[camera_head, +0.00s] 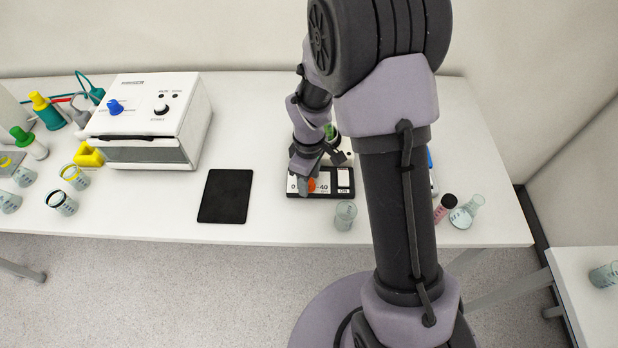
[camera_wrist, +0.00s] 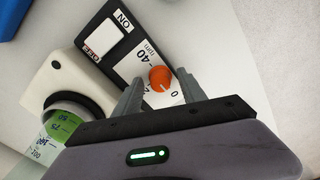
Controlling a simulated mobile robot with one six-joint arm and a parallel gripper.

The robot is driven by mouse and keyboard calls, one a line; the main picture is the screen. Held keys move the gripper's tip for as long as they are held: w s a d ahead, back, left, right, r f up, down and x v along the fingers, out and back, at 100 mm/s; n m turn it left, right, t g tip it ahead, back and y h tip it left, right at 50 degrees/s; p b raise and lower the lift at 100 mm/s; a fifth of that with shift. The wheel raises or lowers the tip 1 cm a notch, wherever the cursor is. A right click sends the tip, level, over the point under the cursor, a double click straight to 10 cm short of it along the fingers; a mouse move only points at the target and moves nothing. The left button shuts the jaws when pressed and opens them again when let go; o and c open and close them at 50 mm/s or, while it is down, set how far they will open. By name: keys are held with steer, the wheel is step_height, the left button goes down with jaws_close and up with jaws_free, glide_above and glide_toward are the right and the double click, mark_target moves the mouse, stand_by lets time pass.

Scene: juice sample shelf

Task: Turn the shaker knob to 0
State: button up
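The shaker's orange knob (camera_wrist: 161,78) sits on a white dial label with 0 and 40 marked, on a dark panel (camera_wrist: 124,20). My gripper (camera_wrist: 160,75) is open, with one finger on each side of the knob and slim gaps between. I cannot tell whether either finger touches it, nor clearly read the knob's pointer. In the head view the knob (camera_head: 311,185) is partly hidden by my gripper (camera_head: 304,182), which reaches down over the shaker's front panel (camera_head: 321,195).
A vessel with green liquid (camera_wrist: 58,128) sits in a white holder (camera_wrist: 50,80) close to my gripper. A small beaker (camera_head: 345,215) stands in front of the shaker. A black pad (camera_head: 225,196) and a white device (camera_head: 150,120) are left. A flask (camera_head: 466,212) is right.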

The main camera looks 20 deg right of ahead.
step_height(320, 180, up, 17)
steer(key=p, duration=0.5)
steer(key=shift+r, duration=0.2)
steer(key=s+a+m+t+y+b, duration=0.1)
steer(key=s+a+m+t+b, duration=0.1)
steer(key=s+m+b, duration=0.4)
steer(key=s+a+r+m+t+y+b, duration=0.1)
steer(key=s+m+t+b, duration=0.2)
steer(key=s+m+b, duration=0.4)
steer(key=s, duration=0.5)
steer(key=shift+s+a+r+m+t, duration=0.25)
steer(key=shift+s+a+m+t, duration=0.1)
steer(key=shift+a+m+t, duration=0.05)
